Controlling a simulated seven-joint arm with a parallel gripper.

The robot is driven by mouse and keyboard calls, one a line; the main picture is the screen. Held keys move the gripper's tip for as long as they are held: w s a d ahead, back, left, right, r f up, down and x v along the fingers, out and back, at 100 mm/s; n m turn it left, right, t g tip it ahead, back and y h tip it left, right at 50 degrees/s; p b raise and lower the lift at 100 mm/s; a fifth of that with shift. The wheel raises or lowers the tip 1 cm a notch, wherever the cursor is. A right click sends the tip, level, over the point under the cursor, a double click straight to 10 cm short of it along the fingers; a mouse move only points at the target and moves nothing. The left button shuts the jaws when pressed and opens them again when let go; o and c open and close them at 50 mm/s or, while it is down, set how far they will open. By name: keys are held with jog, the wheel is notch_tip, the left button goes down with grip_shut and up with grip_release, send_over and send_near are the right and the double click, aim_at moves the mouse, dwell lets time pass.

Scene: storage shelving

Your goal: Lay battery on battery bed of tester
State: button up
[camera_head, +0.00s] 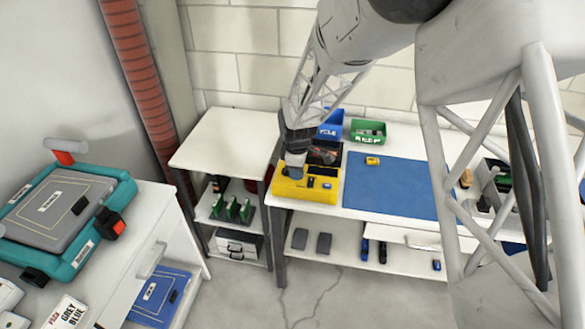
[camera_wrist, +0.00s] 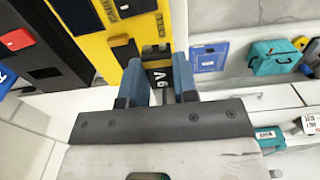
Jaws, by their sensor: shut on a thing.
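The yellow tester (camera_head: 290,193) lies at the left end of the workbench in the head view. Dark recesses and a blue panel show on its top. In the wrist view its yellow body (camera_wrist: 92,38) fills the upper left, with a black recess (camera_wrist: 125,53) close to my fingers. My gripper (camera_wrist: 158,82) is shut on a dark battery (camera_wrist: 160,76) marked with white characters. It holds the battery at the tester's edge. Whether the battery touches the tester I cannot tell. In the head view my gripper (camera_head: 295,162) is over the tester's left part and hides the battery.
A blue bin (camera_head: 331,128) and a green bin (camera_head: 368,131) stand behind the tester. A blue mat (camera_head: 390,188) with a small yellow item (camera_head: 372,161) lies to its right. A white side table (camera_head: 225,138) stands left. A teal case (camera_head: 70,215) is at far left.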

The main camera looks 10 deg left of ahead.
jog(key=shift+w+a+f, duration=0.1)
jog(key=shift+w+a, duration=0.3)
jog(key=shift+w, duration=0.4)
jog(key=shift+w+a+f, duration=0.1)
jog(key=shift+w+a, duration=0.3)
jog(key=shift+w, duration=0.45)
jog(key=shift+w+a+f, duration=0.1)
jog(key=shift+w+a, duration=0.3)
jog(key=shift+w, duration=0.4)
jog(key=shift+f, duration=1.7)
jog(key=shift+f, duration=0.15)
jog(key=o, duration=0.9)
notch_tip(320, 180, up, 12)
jog(key=shift+r, duration=0.15)
